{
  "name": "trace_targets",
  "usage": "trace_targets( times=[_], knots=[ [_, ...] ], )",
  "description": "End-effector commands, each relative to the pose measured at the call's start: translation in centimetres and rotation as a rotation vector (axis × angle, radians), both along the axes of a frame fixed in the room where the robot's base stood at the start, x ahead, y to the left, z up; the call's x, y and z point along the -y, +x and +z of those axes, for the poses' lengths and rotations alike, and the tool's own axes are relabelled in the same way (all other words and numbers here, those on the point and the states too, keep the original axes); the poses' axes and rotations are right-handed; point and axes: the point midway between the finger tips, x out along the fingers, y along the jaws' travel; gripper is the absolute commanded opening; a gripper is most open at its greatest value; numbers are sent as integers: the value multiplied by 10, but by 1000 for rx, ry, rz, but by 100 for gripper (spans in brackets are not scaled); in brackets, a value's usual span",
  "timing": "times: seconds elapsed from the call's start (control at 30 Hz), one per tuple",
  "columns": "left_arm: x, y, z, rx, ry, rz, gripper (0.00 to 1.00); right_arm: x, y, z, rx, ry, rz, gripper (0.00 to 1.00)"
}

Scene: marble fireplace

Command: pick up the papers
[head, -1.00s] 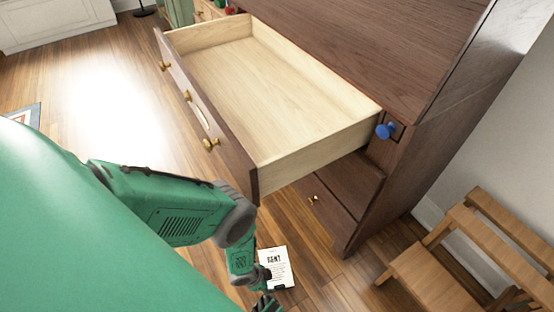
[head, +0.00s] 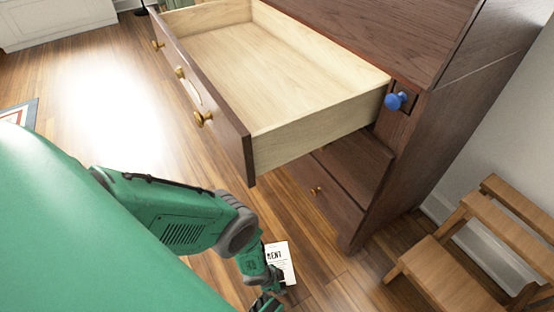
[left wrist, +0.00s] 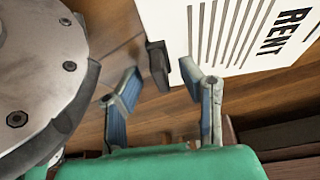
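A white paper (head: 281,262) with dark print lies on the wooden floor below the open drawer. In the left wrist view the paper (left wrist: 240,35) fills the upper right, showing the word RENT and several lines. My left gripper (head: 272,291) is at the paper's lower left edge and hides part of it. In the left wrist view its two fingertips (left wrist: 173,70) are apart, close to the paper's lower left corner. A gap shows between them; I cannot tell whether they touch the paper. My right gripper is not in view.
A brown wooden dresser (head: 440,110) stands to the right with its drawer (head: 310,128) pulled out above the paper. A wooden step stool (head: 445,275) stands at lower right. The floor at left is mostly clear.

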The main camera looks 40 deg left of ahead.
Motion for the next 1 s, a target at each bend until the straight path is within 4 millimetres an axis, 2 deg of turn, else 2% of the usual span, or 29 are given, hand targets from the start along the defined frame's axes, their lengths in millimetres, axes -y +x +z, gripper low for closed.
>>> trace_targets(
  times=[0.2, 0.23, 0.3, 0.33, 0.77, 1.0],
  knots=[
    [0, 1, 0, 0, 0, 1, 34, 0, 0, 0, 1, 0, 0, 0],
    [0, 1, 0, 0, 0, 1, 31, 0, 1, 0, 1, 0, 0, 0],
    [0, 1, 0, 0, 0, 0, 6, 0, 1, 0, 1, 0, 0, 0],
    [0, 1, 0, 0, 0, 0, 0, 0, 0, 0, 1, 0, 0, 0],
    [0, 1, 3, 0, 0, -1, 0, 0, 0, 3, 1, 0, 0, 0],
    [0, 2, 29, 1, 1, -1, 0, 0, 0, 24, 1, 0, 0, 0]
  ],
)
